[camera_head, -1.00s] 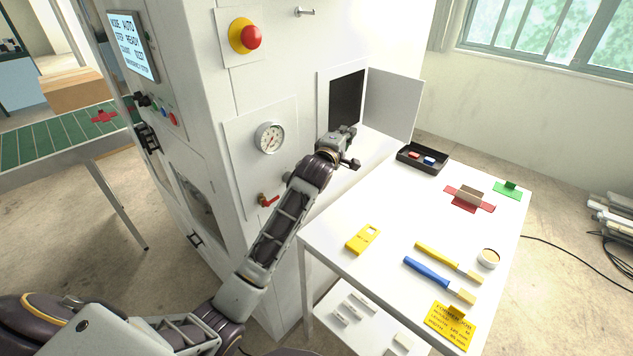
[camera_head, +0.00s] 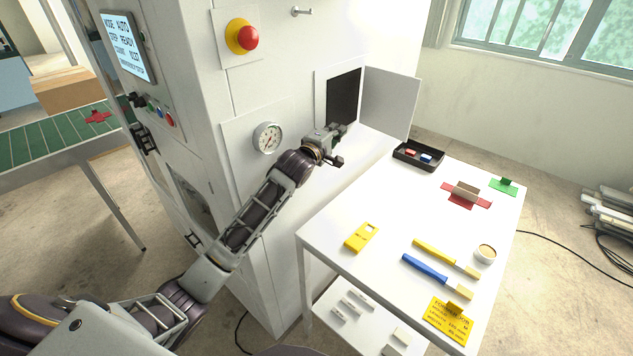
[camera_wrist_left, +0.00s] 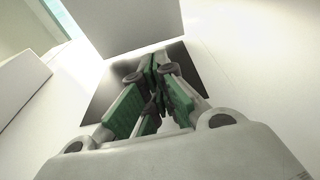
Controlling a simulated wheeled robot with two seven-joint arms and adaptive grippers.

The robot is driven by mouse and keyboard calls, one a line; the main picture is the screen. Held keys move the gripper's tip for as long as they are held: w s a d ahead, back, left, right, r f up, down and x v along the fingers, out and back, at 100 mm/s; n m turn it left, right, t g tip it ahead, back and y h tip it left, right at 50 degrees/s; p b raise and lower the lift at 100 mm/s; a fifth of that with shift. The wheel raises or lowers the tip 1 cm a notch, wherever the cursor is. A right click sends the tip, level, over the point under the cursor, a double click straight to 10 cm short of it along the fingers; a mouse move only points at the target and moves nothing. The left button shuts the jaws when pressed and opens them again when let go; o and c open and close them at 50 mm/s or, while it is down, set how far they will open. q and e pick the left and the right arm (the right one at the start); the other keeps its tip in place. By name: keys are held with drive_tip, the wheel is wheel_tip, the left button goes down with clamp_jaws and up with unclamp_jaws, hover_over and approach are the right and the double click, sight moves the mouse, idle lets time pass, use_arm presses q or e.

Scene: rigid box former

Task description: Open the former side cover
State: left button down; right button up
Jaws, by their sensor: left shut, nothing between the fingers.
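The side cover (camera_head: 388,102) is a flat white panel on the white former. It stands swung out to the right of a dark rectangular opening (camera_head: 345,98). In the left wrist view the cover (camera_wrist_left: 125,18) is a pale panel at the top, with the dark opening (camera_wrist_left: 104,98) below it. My left gripper (camera_head: 341,131) is in front of the former near the opening's lower edge. Its green-padded fingers (camera_wrist_left: 158,64) are shut and empty. I cannot tell from the wrist view whether they touch the cover.
A white table (camera_head: 330,232) stands right of the former, with a black tray (camera_head: 419,163), brushes and a yellow card. A green conveyor (camera_head: 50,132) is at left.

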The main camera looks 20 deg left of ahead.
use_arm(q)
drive_tip(key=s+a+b, duration=0.1)
drive_tip(key=s+b, duration=0.1)
drive_tip(key=s, duration=0.7)
drive_tip(key=s+f+m+g+y, duration=0.1)
drive_tip(key=s+f+m+g, duration=0.2)
drive_tip(key=f, duration=0.6)
drive_tip(key=shift+s+d+f+m, duration=0.15)
drive_tip(key=shift+s+f+m, duration=0.2)
drive_tip(key=shift+s, duration=0.65)
